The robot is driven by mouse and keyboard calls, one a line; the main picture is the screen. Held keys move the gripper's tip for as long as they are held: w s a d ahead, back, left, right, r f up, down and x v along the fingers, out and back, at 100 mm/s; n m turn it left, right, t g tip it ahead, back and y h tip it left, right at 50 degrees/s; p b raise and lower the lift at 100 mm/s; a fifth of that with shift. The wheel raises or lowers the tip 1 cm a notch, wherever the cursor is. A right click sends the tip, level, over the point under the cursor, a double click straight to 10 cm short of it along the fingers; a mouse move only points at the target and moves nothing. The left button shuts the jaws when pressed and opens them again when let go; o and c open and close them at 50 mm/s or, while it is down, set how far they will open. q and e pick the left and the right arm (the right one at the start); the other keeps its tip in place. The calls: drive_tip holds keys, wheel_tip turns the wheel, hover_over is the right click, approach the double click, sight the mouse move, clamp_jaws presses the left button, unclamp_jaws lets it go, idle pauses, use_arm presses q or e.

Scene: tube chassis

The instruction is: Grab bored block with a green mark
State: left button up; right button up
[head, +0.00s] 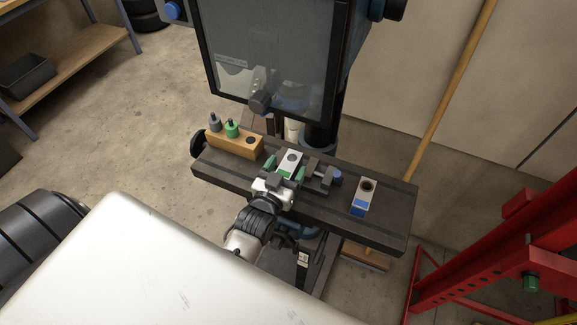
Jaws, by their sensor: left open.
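The bored block with a green mark (291,158) is pale metal with a round hole in its top. It sits at the vise (318,173) on the dark machine table (325,212). My left gripper (286,172) is open at the near end of this block, its fingers near the block's sides. Whether they touch it cannot be told. The gripper partly hides the block's near end. A similar bored block with a blue mark (365,192) stands apart on the right of the table. My right gripper is not in view.
A wooden holder (233,144) with a grey and a green tool stands at the table's left. A machine with a clear guard (265,65) rises behind the vise. A red frame (500,245) stands at right. The table between vise and blue-marked block is mostly clear.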

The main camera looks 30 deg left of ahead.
use_arm(q)
drive_tip(key=shift+w, duration=0.4)
drive_tip(key=shift+s, duration=0.1)
drive_tip(key=shift+c, duration=0.4)
drive_tip(key=shift+c, duration=1.2)
drive_tip(key=c, duration=0.9)
drive_tip(key=shift+r, duration=0.2)
